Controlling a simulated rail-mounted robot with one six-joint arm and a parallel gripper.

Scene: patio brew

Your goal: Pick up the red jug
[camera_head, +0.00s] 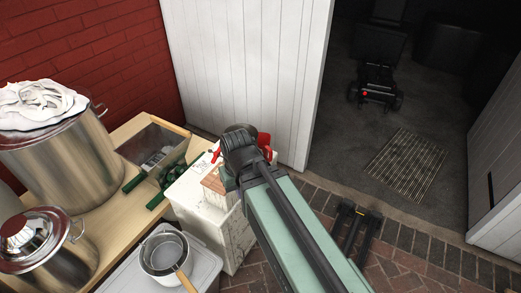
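A red thing, probably the red jug (265,141), shows just right of my dark wrist, above the far side of a white box. Most of it is hidden behind my arm. A smaller red piece (216,155) shows left of the wrist; I cannot tell whether it belongs to the same thing. My gripper (240,148) is at the far end of my green arm, over the white box. Its fingers are hidden by the wrist, so I cannot see whether they are open or touch the red thing.
The white box (235,232) has a small wooden piece (213,186) on top. Left are a wooden bench (100,225), a large steel pot (62,165), a smaller lidded pot (48,255), a metal bin (155,140) and a saucepan (165,252). White door panels (245,70) stand behind.

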